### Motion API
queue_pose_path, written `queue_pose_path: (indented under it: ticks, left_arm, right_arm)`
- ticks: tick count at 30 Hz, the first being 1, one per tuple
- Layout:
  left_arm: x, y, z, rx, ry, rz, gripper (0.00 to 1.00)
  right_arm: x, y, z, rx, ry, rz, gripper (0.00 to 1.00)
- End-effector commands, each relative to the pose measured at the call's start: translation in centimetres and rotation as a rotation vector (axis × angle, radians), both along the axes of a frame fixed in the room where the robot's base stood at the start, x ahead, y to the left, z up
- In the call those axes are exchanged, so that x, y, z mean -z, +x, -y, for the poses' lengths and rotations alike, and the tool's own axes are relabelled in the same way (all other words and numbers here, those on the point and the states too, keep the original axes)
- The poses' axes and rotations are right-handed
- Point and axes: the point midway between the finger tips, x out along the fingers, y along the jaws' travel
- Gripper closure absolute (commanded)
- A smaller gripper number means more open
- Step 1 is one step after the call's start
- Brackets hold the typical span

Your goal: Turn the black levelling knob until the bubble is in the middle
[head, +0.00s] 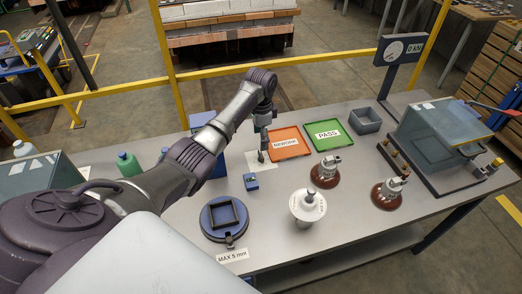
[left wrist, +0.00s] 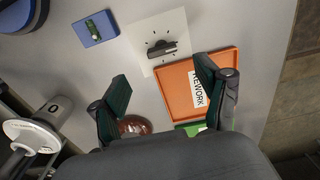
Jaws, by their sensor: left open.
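The black levelling knob (left wrist: 161,49) is a dark bar-shaped grip on a white plate (left wrist: 142,30) with tick marks around it. In the head view the white plate (head: 254,165) lies left of the orange tray, with the knob largely hidden by my gripper. The blue level block (left wrist: 96,29) with a green vial (left wrist: 99,25) lies beside the plate; the block also shows in the head view (head: 251,182). The bubble's place in the vial is too small to tell. My left gripper (left wrist: 161,71) is open above the plate, with nothing between its fingers. My right gripper is out of view.
An orange REWORK tray (head: 290,151) and a green PASS tray (head: 345,140) lie to the right. Brown insulators (head: 324,177) and a white one (head: 308,207) stand in front. A round blue fixture (head: 210,222) sits at front left. A test rig (head: 428,145) stands at right.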

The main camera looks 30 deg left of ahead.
Motion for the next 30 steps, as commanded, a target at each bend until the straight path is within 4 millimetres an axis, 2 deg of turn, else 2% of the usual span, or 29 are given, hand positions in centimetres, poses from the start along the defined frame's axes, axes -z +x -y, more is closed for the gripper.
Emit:
queue_pose_path:
  ticks: [1, 5, 10, 15, 24, 26, 30]
  left_arm:
    - [1.2, -0.1, 0.1, -0.001, -0.002, -0.004, 0.25]
    - [3.9, -0.1, 0.0, 0.0, -0.002, -0.004, 0.25]
    - [6.5, 0.0, 0.0, 0.0, 0.0, -0.001, 0.25]
    - [7.7, 0.0, 0.0, 0.001, 0.0, 0.0, 0.25]
    - [7.9, 0.0, 0.0, 0.0, 0.0, 0.001, 0.25]
    - [7.9, 0.0, 0.0, 0.0, 0.0, 0.001, 0.33]
    - [7.9, 0.0, 0.0, 0.0, 0.0, 0.001, 0.57]
  right_arm:
    - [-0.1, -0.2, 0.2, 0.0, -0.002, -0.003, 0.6]
    - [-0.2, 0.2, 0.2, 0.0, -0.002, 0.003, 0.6]
    - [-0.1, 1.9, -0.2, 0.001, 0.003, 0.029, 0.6]
    - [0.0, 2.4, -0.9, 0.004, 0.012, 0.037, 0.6]
    - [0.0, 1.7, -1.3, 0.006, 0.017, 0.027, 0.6]
    - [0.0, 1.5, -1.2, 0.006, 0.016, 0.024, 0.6]
    - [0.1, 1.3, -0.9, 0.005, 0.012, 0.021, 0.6]
